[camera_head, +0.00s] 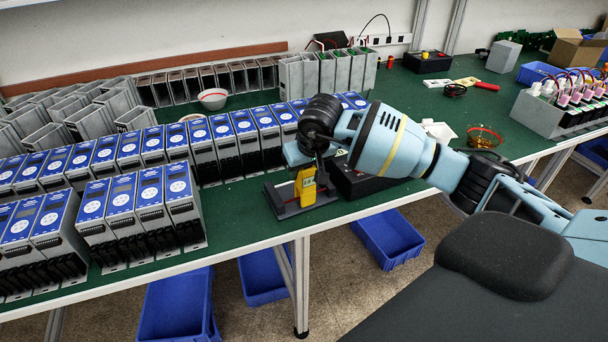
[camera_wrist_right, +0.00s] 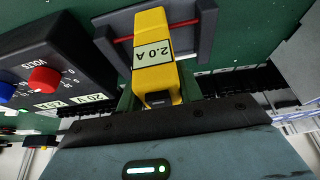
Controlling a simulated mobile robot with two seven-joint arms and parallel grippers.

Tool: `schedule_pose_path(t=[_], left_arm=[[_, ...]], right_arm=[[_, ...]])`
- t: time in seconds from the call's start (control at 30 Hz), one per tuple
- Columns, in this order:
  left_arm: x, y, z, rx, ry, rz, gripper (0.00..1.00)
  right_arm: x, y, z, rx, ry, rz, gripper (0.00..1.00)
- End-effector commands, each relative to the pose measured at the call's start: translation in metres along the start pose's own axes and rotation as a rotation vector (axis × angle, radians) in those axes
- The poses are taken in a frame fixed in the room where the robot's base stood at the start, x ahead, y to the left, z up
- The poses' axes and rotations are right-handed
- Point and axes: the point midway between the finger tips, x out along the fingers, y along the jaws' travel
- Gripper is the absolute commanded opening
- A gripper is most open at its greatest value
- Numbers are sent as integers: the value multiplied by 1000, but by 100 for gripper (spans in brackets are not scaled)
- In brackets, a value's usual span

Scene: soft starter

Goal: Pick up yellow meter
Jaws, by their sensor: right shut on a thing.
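The yellow meter (camera_head: 306,186) is at the front edge of the green table, at its grey stand (camera_head: 326,196). In the right wrist view the yellow meter (camera_wrist_right: 150,28) carries a "2.0 A" label, and the grey stand (camera_wrist_right: 196,42) with a red line lies behind it. My right gripper (camera_head: 308,172) reaches down from above and is shut on the meter's upper end. Its fingers are mostly hidden by the wrist. I cannot tell whether the meter is clear of the stand. My left gripper is not in view.
A black power box (camera_head: 358,182) with red and blue knobs (camera_wrist_right: 43,80) stands close beside the stand. Rows of blue-topped soft starters (camera_head: 150,196) fill the table to the left. Blue bins (camera_head: 388,238) are on the floor below the front edge.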

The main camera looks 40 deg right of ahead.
Motion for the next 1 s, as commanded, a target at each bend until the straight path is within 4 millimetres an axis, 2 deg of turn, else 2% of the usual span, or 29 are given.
schedule_pose_path(t=[0.27, 0.8, 1.0], left_arm=[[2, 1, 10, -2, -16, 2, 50], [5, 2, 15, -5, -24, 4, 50], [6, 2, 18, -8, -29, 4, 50]], right_arm=[[-32, 0, -14, 0, 5, -1, 0], [-77, -26, 82, -5, 1, 0, 0], [-92, -34, 109, -3, 0, -2, 0]])
